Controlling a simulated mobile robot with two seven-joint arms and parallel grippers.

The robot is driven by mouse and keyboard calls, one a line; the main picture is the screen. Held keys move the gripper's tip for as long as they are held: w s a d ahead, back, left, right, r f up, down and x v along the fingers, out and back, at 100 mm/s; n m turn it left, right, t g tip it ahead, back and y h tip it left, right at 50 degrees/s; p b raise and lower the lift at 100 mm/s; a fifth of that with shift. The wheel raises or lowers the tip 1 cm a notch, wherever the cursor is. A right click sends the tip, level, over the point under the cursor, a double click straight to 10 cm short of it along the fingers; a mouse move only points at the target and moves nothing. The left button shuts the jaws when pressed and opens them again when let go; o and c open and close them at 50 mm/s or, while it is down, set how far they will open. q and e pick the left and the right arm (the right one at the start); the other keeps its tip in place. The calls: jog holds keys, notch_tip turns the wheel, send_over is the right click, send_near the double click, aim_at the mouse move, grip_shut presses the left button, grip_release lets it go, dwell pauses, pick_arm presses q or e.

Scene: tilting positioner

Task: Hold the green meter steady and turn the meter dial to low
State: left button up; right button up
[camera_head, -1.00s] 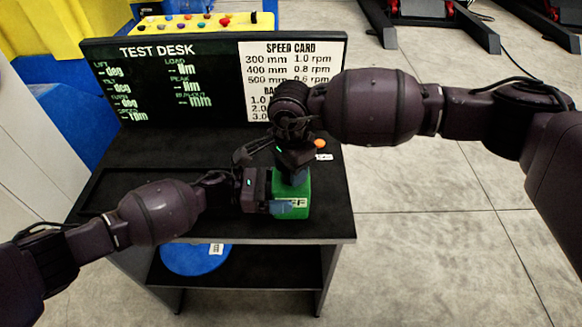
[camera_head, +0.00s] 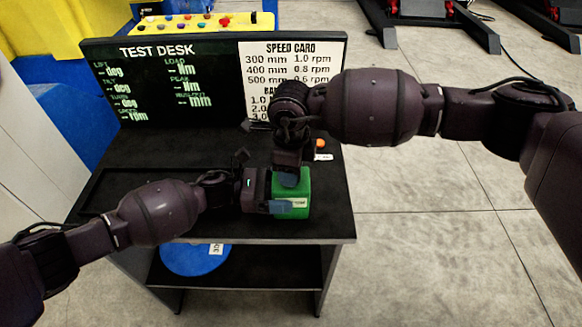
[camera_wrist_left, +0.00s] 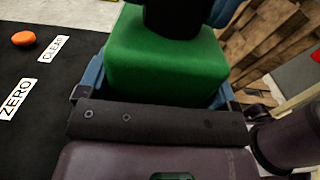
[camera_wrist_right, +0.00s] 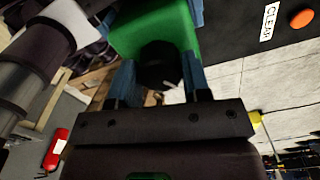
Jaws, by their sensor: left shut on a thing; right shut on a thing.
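The green meter (camera_head: 297,207) is a green block standing on the black desk near its front right. My left gripper (camera_head: 281,207) is shut on the meter from the left; its blue fingers lie along the block's sides in the left wrist view (camera_wrist_left: 165,70). The dark round dial (camera_wrist_right: 160,66) is on the meter's top. My right gripper (camera_wrist_right: 160,85) comes from above and is shut on the dial, a blue finger on each side. The dial's pointer and markings are hidden, so its setting cannot be read.
An orange button (camera_head: 320,143) and a CLEAR label (camera_head: 323,157) lie right behind the meter. The TEST DESK board (camera_head: 160,85) with a speed card (camera_head: 290,60) stands at the back. A blue disc (camera_head: 195,258) sits on the lower shelf. The desk's left is mostly clear.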

jog(key=shift+m, duration=0.8)
jog(key=o, duration=0.9)
jog(key=shift+o, duration=0.2)
jog(key=shift+r, duration=0.15)
notch_tip(320, 180, up, 12)
pick_arm(q)
jog(key=o, duration=0.9)
jog(key=shift+o, duration=0.2)
